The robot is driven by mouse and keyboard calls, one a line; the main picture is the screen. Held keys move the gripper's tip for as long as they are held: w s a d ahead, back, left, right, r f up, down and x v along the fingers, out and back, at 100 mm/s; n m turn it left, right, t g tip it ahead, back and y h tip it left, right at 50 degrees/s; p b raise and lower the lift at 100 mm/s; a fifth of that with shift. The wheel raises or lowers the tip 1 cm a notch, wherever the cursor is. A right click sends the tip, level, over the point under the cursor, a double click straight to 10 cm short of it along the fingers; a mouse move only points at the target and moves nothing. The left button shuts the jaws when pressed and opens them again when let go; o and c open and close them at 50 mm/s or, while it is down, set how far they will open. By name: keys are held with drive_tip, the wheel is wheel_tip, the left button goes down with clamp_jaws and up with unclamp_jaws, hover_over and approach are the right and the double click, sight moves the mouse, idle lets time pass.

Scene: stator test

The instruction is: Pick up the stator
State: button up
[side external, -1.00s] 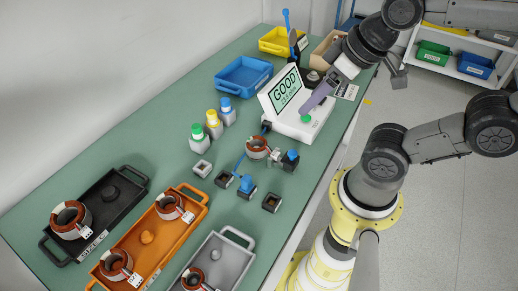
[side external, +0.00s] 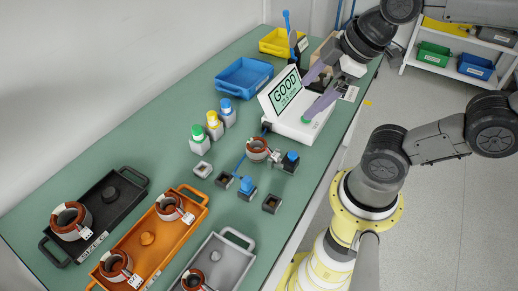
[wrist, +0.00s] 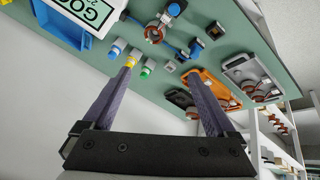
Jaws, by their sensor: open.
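A stator (side external: 257,149), a copper-brown ring with a white tag, sits on the bench among the small test clamps, in front of the tester. It also shows in the wrist view (wrist: 155,32). Other stators rest in the trays: one in the black tray (side external: 70,218), two in the orange tray (side external: 169,206) and one in the grey tray (side external: 193,279). My gripper (side external: 306,102) is open and empty, its two purple fingers apart by the tester, up and right of the clamped-area stator. The wrist view shows both fingers spread (wrist: 158,73).
The tester (side external: 294,125) has a screen (side external: 286,92) reading GOOD. Bottles (side external: 214,126) with green, yellow and blue caps stand left of it. A blue bin (side external: 243,77) and yellow bin (side external: 276,41) are behind. Bare green bench lies left of the bottles.

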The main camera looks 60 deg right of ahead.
drive_tip(key=w+n, duration=0.3)
drive_tip(key=n, duration=0.4)
drive_tip(key=n+g, duration=0.6)
drive_tip(key=n, duration=0.6)
hover_over(257, 144)
drive_tip(key=s+a, duration=0.1)
drive_tip(key=a, duration=0.1)
wheel_tip(257, 144, down, 10)
drive_tip(key=r, duration=0.1)
wheel_tip(257, 144, down, 14)
drive_tip(key=shift+s+f, duration=0.1)
drive_tip(key=shift+f, duration=0.1)
clamp_jaws()
